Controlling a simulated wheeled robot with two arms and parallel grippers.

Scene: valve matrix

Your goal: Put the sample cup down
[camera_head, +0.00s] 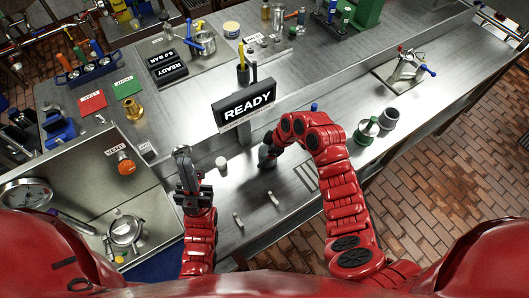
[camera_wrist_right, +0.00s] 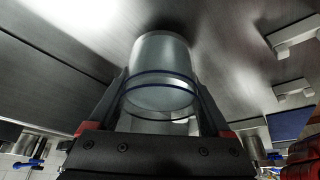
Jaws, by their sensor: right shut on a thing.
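My right gripper (camera_wrist_right: 160,110) is shut on the sample cup (camera_wrist_right: 162,62), a pale grey cylinder with dark blue bands. One finger lies on each side of it. In the head view this gripper (camera_head: 267,150) is low over the steel bench, below the READY sign, and my own arm hides much of it. I cannot tell whether the cup touches the bench. My left gripper (camera_head: 184,165) points up the picture, left of a small whitish cylinder (camera_head: 221,164). Nothing shows in it, and its finger gap is unclear.
The READY sign (camera_head: 247,108) stands just beyond the right gripper. Small pegs (camera_head: 238,221) stand on the near bench (camera_head: 258,205). Green and grey round parts (camera_head: 367,131) stand to the right. A gauge and a metal pot (camera_head: 126,231) are at the lower left.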

